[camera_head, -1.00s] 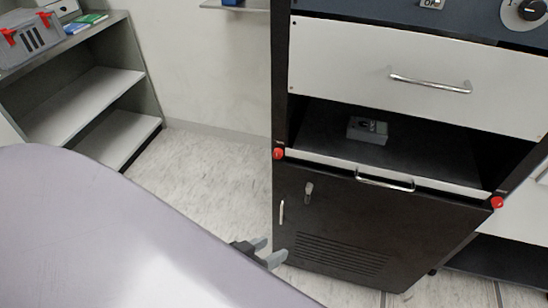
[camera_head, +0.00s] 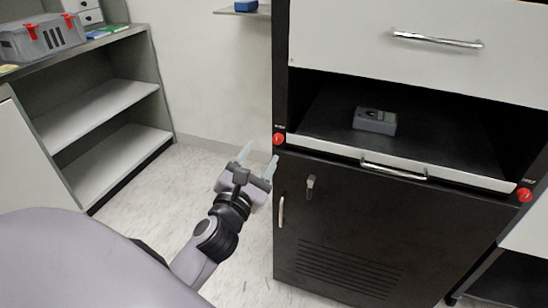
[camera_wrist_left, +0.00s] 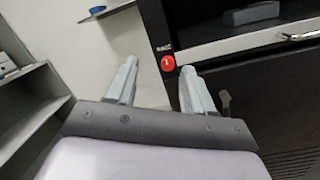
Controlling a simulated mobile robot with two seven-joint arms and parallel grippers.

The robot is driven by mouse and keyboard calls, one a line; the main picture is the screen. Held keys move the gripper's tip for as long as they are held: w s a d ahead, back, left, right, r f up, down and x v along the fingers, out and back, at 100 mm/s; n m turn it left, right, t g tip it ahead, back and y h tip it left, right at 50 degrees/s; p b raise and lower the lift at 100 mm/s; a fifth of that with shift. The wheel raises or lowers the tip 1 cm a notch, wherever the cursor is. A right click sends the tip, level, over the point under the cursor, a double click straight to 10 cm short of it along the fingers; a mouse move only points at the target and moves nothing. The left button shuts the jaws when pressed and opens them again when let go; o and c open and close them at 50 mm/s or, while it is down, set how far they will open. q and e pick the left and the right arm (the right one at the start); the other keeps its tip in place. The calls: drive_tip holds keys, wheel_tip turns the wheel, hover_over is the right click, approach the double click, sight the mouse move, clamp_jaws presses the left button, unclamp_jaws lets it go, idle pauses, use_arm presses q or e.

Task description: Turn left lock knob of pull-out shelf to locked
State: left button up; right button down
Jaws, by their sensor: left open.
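The left lock knob (camera_head: 279,139) is a small red round knob at the left end of the pull-out shelf (camera_head: 330,148). It also shows in the left wrist view (camera_wrist_left: 167,63), ahead of and between the two fingers. My left gripper (camera_head: 258,160) is open and empty, just left of and slightly below the knob in the head view, apart from it as far as I can tell. The fingers (camera_wrist_left: 157,80) point toward the cabinet front. The knob's turn position is too small to read. My right gripper is not in view.
A second red knob (camera_head: 524,195) is at the shelf's right end. A grey device (camera_head: 375,121) lies on the shelf. A silver shelf handle (camera_head: 394,171), a door handle (camera_head: 281,212) and a door latch (camera_head: 311,183) stick out. Open shelving (camera_head: 100,105) stands at the left.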

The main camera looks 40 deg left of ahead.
sight(277, 141)
use_arm(q)
drive_tip(key=shift+w+a+f+n+g+h+b, duration=0.1)
drive_tip(key=shift+w+a+f+n+g+b, duration=0.3)
drive_tip(key=shift+w+n, duration=1)
drive_tip(key=shift+w+a+f+n+g+h+b, duration=0.15)
drive_tip(key=shift+w+a+f+n+b, duration=0.25)
drive_tip(key=shift+w+n+b, duration=0.95)
drive_tip(key=shift+w+a+f+n+g+h+b, duration=0.1)
drive_tip(key=shift+w+a+f+n+g+b, duration=0.3)
drive_tip(key=shift+w+n, duration=1.05)
drive_tip(key=shift+w+f+m, duration=0.1)
drive_tip(key=shift+w+m, duration=0.2)
drive_tip(key=shift+m, duration=0.1)
drive_tip(key=shift+d, duration=0.1)
clamp_jaws()
